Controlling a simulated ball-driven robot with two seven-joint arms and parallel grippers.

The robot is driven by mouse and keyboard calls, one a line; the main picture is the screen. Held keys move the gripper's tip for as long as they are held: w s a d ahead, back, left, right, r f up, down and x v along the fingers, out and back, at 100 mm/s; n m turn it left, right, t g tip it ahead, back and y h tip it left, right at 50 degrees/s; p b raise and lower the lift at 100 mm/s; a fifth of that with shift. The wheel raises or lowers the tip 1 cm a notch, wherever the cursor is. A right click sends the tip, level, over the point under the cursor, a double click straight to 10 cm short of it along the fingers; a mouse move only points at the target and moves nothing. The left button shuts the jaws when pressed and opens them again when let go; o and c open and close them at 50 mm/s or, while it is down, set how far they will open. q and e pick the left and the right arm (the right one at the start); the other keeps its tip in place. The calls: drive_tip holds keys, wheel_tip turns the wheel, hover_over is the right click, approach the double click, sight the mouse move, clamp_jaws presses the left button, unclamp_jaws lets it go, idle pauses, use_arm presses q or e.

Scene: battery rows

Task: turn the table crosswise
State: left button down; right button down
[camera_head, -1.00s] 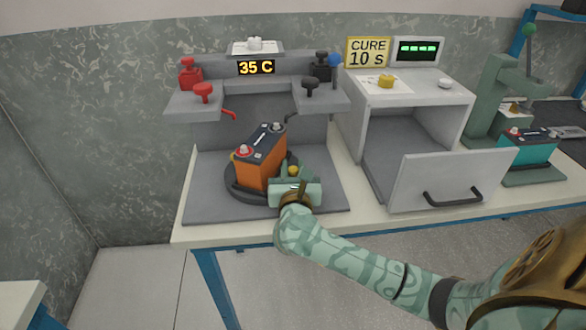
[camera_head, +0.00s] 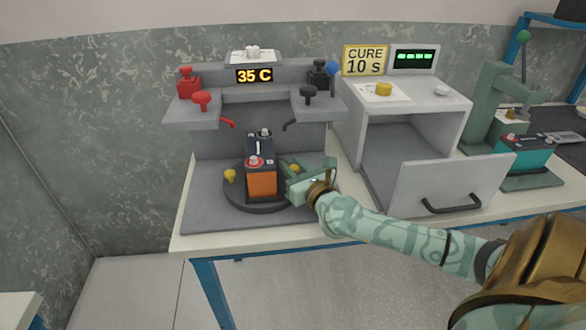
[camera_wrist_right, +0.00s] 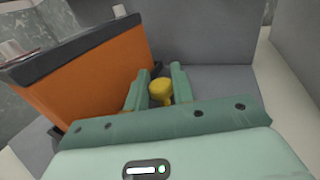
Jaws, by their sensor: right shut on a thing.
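An orange battery (camera_head: 262,184) with a dark top stands upright on a round dark turntable (camera_head: 243,202) in the grey test station. Its narrow end faces the front, with a red terminal near and dark terminals farther back. One yellow knob (camera_head: 230,176) shows on the turntable's left rim. My right gripper (camera_head: 293,172) is at the right rim, shut on another yellow knob, which shows between its fingers in the right wrist view (camera_wrist_right: 160,91). The battery (camera_wrist_right: 90,88) is just left of the fingers there. My left gripper is not in view.
The station has red clamps (camera_head: 188,84) and dark clamps (camera_head: 319,75) above the turntable, and a 35 C display. A cure oven (camera_head: 404,120) stands to the right with its door (camera_head: 452,185) open. A teal battery (camera_head: 525,153) sits in a press at far right.

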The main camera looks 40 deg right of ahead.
drive_tip(key=c, duration=1.5)
unclamp_jaws()
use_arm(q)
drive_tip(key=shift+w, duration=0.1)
use_arm(e)
drive_tip(key=shift+s, duration=0.1)
